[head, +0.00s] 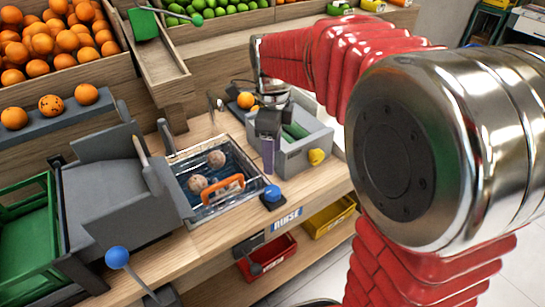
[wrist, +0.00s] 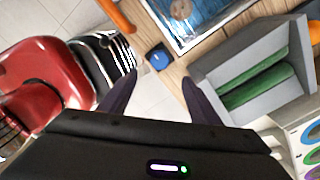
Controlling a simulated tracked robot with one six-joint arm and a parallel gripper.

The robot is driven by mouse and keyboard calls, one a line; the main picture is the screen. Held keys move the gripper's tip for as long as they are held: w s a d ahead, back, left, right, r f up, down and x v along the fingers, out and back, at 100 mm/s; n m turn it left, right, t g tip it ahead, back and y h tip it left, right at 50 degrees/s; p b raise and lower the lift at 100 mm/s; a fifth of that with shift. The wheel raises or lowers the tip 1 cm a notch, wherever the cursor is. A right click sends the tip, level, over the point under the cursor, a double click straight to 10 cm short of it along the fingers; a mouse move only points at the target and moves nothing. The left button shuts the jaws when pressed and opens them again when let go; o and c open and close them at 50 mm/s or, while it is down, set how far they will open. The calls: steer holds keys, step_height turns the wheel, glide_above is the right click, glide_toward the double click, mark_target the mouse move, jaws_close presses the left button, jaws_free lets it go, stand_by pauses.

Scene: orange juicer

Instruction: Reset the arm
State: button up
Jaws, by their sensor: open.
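My red arm reaches across the right half of the head view. My gripper (head: 267,160) hangs down from its end, in front of the grey box with green rollers (head: 320,140), and hides part of that box. In the wrist view, my gripper (wrist: 160,100) shows two dark fingers well apart, with nothing between them. A blue button (wrist: 158,57) and bare floor show beyond the fingertips there. The grey box (wrist: 222,68) lies to the right of the fingers. I cannot tell how high the fingertips are above the counter.
A wash basin (head: 178,165) holds two brownish balls and an orange-handled piece. A blue button (head: 271,194) is beside it. An orange (head: 246,100) sits behind my gripper. A green crate (head: 25,235) is at left. Red (head: 266,262) and yellow (head: 330,216) bins are below the counter.

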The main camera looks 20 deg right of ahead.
stand_by(0.5)
steer(key=s+r+n+t, duration=0.3)
steer(key=s+n+t, duration=0.2)
steer(key=s+n, duration=1.3)
steer(key=shift+s+n+t, duration=0.3)
steer(key=shift+s+n, duration=0.05)
steer(key=shift+n, duration=2.45)
